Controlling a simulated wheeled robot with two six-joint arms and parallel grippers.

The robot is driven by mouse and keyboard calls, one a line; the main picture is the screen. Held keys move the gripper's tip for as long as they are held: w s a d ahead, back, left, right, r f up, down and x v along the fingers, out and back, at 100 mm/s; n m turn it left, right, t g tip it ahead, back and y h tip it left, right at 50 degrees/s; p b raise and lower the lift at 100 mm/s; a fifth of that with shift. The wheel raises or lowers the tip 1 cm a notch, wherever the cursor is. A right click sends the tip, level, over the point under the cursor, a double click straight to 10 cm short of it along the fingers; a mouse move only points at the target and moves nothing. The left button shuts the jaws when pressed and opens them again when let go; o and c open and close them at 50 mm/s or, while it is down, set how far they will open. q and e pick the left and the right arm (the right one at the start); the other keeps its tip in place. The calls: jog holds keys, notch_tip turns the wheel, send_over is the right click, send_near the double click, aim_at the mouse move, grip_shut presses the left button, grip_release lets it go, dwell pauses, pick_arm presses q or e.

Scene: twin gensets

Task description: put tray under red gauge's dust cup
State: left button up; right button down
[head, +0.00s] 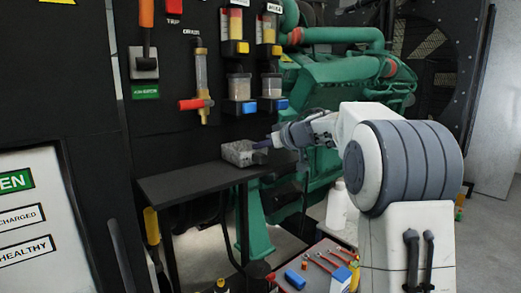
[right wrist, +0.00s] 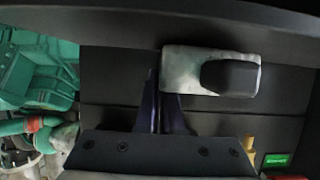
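A small pale grey, mottled block-like piece (head: 240,152), which may be the tray, rests on the black shelf (head: 190,182). It also shows in the right wrist view (right wrist: 183,70), with a dark block against its right part. My right gripper (head: 264,143) is beside it; its dark blue fingers (right wrist: 160,85) reach its left edge in the right wrist view. The fingers are close together; I cannot tell whether they grip it. Clear cups hang on the panel: upper ones with yellow bases (head: 235,47), lower ones with blue-marked bases (head: 240,88). I cannot tell which belongs to the red gauge. My left gripper is out of view.
A clear tube with a red handle (head: 196,103) hangs above the shelf. Green engine parts (head: 345,72) stand behind my right arm. A tool tray (head: 312,268) and a white jug (head: 338,205) are below. The shelf's left part is bare.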

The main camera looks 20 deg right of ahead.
jog(key=shift+w+f, duration=0.15)
jog(key=shift+f, duration=0.1)
jog(key=shift+f, duration=0.15)
jog(key=c, duration=1.1)
grip_release()
jog(key=shift+r, duration=0.2)
jog(key=b+v, duration=0.2)
jog(key=v, duration=1)
jog(key=shift+a+f, duration=0.1)
jog(key=shift+f, duration=0.05)
